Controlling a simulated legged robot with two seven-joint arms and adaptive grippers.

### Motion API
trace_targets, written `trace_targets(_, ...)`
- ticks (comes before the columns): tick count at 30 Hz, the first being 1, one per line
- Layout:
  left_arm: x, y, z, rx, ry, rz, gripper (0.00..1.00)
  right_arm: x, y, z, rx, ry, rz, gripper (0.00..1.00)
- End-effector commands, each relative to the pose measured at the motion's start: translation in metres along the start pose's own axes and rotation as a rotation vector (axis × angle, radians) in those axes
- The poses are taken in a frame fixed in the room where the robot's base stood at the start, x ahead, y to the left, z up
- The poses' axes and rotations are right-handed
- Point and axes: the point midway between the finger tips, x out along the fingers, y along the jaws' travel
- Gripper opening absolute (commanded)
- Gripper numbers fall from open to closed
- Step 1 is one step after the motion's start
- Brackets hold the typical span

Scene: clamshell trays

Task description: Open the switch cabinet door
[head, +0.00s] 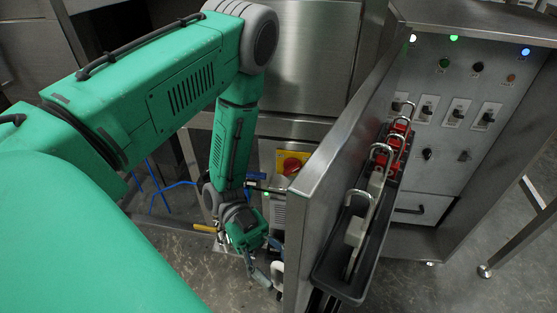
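The switch cabinet (470,120) stands at the right, its grey panel of switches and lamps exposed. Its steel door (335,165) stands swung out toward me, seen nearly edge-on. A black tray (342,284) on the door's inner side holds red and grey pieces with metal shackles. My green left arm comes in from the left. Its gripper (264,268) is low at the door's outer side, close to the door's near edge. A pale piece beside the fingers may be the door handle. I cannot tell whether the fingers hold it. My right gripper is out of view.
A yellow box with a red rotary switch (292,165) is behind the door's outer side. Steel equipment (305,60) stands at the back. A metal frame leg (485,271) is at the right. Bare floor (405,290) lies in front of the cabinet.

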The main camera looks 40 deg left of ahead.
Motion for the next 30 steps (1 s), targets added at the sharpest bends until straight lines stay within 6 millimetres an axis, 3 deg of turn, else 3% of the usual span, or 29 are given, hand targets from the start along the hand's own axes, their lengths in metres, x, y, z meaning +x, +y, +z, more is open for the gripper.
trace_targets(15,-0.072,-0.002,0.002,0.003,0.002,-0.004,0.33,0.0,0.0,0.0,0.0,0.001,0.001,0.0)
trace_targets(30,-0.08,-0.002,0.001,0.001,0.002,-0.002,0.33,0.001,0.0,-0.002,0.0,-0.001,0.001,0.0)
